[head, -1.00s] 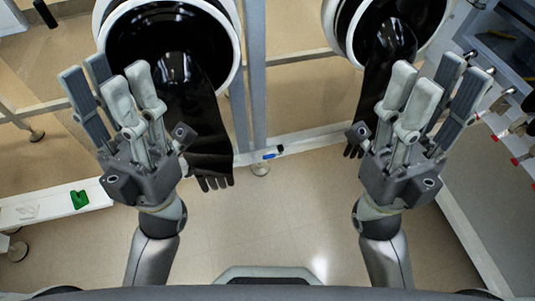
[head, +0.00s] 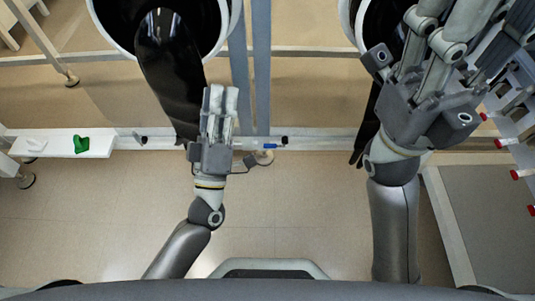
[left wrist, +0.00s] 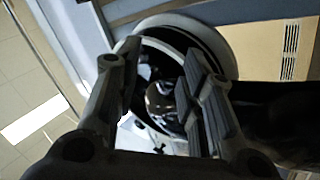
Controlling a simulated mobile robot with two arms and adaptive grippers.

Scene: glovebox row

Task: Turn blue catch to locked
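The blue catch (head: 270,146) is a small blue piece with a dark end at its right, on the pale rail below the grey upright in the head view. It lies roughly along the rail; whether it is locked cannot be told. My left gripper (head: 221,92) is left of the catch and apart from it, over the foot of the left black glove. In the left wrist view its two fingers (left wrist: 160,75) stand apart with nothing between them. The catch cannot be made out there. My right gripper (head: 462,25) is at the upper right, fingers parted and empty, tips partly cut off.
Black gloves (head: 165,60) hang from round white-rimmed ports, the left one close behind my left gripper. A white plate (head: 103,143) with a green piece (head: 81,144) is at the left. A rack with red-tipped pegs (head: 503,143) is at the right. The floor in front is clear.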

